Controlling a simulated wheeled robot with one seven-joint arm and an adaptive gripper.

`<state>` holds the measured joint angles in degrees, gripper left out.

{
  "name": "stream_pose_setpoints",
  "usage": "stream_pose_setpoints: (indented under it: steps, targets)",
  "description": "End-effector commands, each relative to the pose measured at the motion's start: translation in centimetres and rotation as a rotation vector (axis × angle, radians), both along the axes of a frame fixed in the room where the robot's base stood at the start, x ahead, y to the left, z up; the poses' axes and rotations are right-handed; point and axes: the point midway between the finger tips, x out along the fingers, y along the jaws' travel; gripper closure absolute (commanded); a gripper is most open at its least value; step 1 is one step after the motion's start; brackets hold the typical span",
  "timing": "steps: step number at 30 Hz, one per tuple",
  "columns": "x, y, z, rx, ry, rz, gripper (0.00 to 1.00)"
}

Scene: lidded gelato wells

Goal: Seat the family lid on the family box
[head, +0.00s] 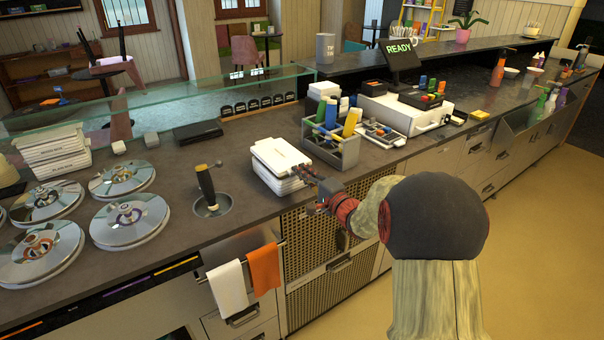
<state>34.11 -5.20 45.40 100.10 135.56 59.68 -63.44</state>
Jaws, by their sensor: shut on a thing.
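A flat white lid-like slab (277,153) lies on top of a white box-like stack (283,184) on the counter, left of the grey caddy. I take these for the family lid and family box; the seam between them is too small to read, so I cannot tell if the lid sits flush. My gripper (306,174) comes in from the right at the slab's right edge and is shut on it. The fingertips are small and partly merge with the edge.
A grey caddy (347,153) with bottles stands just behind my gripper. Round metal well lids (130,218) and a scoop holder (212,205) lie to the left. White containers (52,148) are stacked at far left. A glass guard (160,97) runs behind. Bare counter separates scoop and slab.

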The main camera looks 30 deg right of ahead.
Motion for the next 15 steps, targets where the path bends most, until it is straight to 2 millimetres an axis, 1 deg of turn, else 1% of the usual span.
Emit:
stream_pose_setpoints:
  steps: [15]
  targets:
    - [0.0, 0.0, -0.67, 0.0, 0.0, 0.0, 1.0]
